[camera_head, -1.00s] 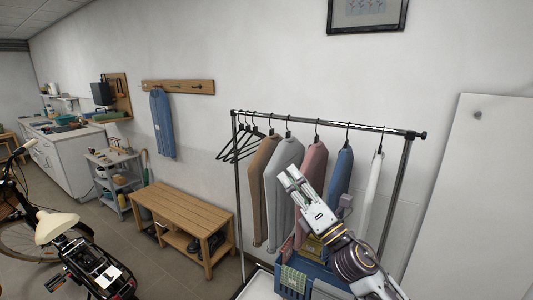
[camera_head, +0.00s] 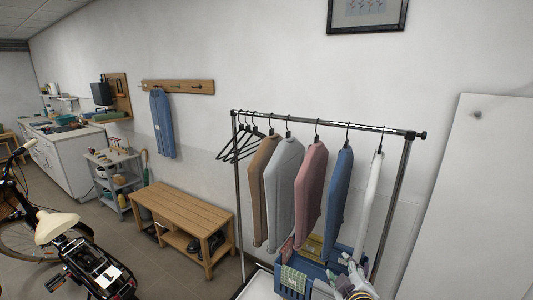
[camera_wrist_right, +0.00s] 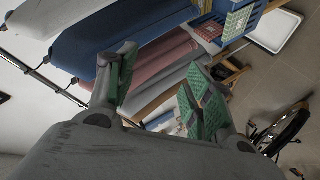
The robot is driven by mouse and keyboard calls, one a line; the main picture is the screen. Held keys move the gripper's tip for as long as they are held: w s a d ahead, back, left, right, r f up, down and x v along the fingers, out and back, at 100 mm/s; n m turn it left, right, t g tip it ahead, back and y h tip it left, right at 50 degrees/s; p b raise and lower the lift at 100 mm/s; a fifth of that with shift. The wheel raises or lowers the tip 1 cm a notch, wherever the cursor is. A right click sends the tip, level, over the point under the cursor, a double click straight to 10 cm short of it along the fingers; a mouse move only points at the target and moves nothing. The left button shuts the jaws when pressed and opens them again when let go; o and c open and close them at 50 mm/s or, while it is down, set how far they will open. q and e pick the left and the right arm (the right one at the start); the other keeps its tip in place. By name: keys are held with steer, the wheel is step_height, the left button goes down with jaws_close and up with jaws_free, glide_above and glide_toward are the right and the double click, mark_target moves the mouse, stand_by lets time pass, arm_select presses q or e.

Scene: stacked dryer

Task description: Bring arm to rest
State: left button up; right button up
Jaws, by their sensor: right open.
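My right arm shows low at the right of the head view, with the right gripper (camera_head: 352,268) beside the blue basket (camera_head: 293,281) below the clothes rack. In the right wrist view the right gripper (camera_wrist_right: 160,88) has its two green-padded fingers spread apart, with nothing between them. Hanging garments show beyond the fingers there, including a pink one (camera_wrist_right: 160,62) and a blue one (camera_wrist_right: 130,32). My left arm and left gripper are not in view.
The clothes rack (camera_head: 300,119) stands ahead with several hanging garments and empty hangers. A wooden bench (camera_head: 185,207) is left of it, and a bicycle (camera_head: 85,262) stands at lower left. A white panel (camera_head: 475,200) is at right. Floor shows between bench and bicycle.

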steer(key=s+f+m+g+y, duration=0.1)
steer(key=s+f+m+g, duration=0.35)
steer(key=s+f, duration=0.5)
steer(key=s+f+m+g, duration=0.3)
steer(key=s+f+g, duration=0.3)
steer(key=s, duration=0.6)
step_height(320, 180, down, 33)
steer(key=s, duration=0.3)
steer(key=s+d+f+g, duration=0.1)
steer(key=s+d+f, duration=0.1)
steer(key=s+f, duration=0.8)
steer(key=s+d+f+g, duration=0.1)
steer(key=s+d+f, duration=0.1)
steer(key=s+f, duration=0.8)
steer(key=shift+s+d+n, duration=0.25)
steer(key=shift+s+n, duration=0.1)
steer(key=shift+s, duration=0.6)
